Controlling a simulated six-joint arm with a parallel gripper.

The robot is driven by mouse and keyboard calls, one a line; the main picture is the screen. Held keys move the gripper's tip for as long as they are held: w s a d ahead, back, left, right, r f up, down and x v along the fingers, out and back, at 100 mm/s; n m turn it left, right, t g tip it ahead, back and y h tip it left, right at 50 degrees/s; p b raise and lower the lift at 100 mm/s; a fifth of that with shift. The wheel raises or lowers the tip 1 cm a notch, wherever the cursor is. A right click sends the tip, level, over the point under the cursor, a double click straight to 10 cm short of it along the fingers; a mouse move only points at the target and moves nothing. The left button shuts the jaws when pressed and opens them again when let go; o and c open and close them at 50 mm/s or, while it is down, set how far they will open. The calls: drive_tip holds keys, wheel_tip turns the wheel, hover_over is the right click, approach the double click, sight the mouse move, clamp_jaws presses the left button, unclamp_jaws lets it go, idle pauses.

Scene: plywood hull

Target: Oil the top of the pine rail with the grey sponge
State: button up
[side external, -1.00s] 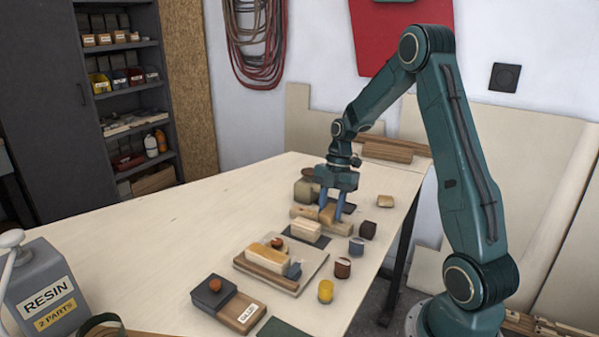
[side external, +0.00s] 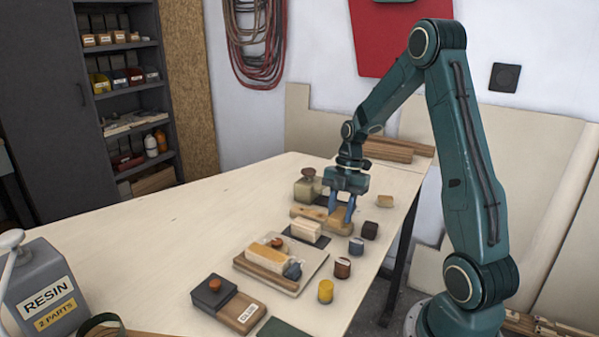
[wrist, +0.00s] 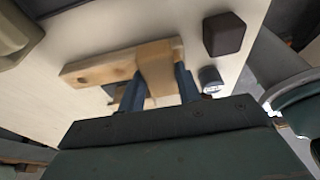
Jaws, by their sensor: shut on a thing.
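My gripper (side external: 343,212) points down at the far part of the bench, its blue fingers shut on a tan block (wrist: 157,68). The block looks tan, not grey. It sits across the top of a pale wooden rail (wrist: 98,70) with small dark holes, seeming to touch it. In the side view the rail (side external: 310,212) lies flat on the bench, its right part partly hidden by the fingers and block. A small blue-grey lump (side external: 292,271) lies on the nearer tray; I cannot tell if it is a sponge.
Near the rail are a pale block (side external: 306,229) on a dark mat, a squat jar (side external: 308,187), a dark block (side external: 370,230) and several small pots along the right edge. A tray (side external: 312,262) holds wooden blocks. The left bench is mostly clear.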

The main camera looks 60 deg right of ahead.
sight(293, 208)
drive_tip(key=shift+w, duration=6.9)
wheel_tip(293, 208, up, 8)
drive_tip(key=shift+s+r, duration=0.1)
drive_tip(key=shift+s, duration=0.05)
